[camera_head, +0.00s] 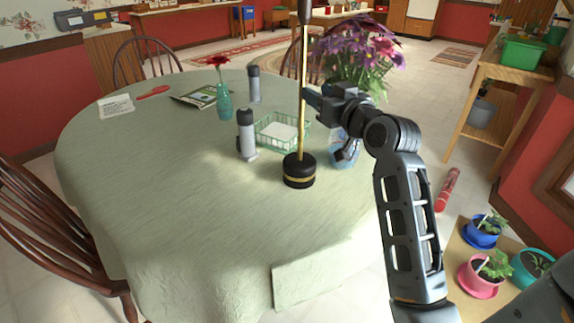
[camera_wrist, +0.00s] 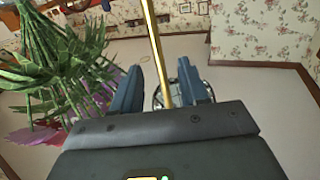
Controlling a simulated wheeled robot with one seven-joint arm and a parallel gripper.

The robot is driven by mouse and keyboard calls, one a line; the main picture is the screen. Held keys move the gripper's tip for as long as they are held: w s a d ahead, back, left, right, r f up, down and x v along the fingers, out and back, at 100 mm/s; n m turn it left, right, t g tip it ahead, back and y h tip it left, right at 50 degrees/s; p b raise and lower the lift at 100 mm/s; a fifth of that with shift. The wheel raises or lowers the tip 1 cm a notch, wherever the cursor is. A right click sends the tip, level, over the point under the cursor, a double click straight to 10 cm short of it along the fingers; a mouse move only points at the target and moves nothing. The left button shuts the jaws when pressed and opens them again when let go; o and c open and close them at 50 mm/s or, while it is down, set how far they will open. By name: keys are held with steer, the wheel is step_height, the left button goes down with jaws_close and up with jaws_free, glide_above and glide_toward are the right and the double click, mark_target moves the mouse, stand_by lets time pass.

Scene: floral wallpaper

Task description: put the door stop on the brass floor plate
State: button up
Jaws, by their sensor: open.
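The door stop (camera_head: 299,176) has a round black base with a brass band and a tall brass rod. It stands upright on the cloth-covered table, near its right side. My gripper (camera_head: 308,97) is open beside the rod, well above the base. Contact with the left finger is hard to tell. I cannot make out the brass floor plate in either view.
A green wire basket (camera_head: 281,134) and a grey bottle (camera_head: 246,136) stand left of the door stop. A vase of purple flowers (camera_head: 355,58) is close to my gripper and arm. The table's (camera_head: 170,215) left front is clear. Potted plants (camera_head: 481,274) are at lower right.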

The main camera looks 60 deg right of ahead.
mark_target(304, 70)
steer(key=w+d, duration=0.1)
steer(key=w, duration=0.1)
steer(key=w+d+r+p, duration=0.1)
steer(key=w+d, duration=0.1)
steer(key=w+d+r, duration=0.1)
steer(key=w+d, duration=0.1)
steer(key=shift+w+d+r+p, duration=0.15)
steer(key=shift+w+d+p, duration=0.05)
steer(key=shift+w+p, duration=0.2)
jaws_close()
stand_by(0.4)
stand_by(1.0)
steer(key=shift+r, duration=0.3)
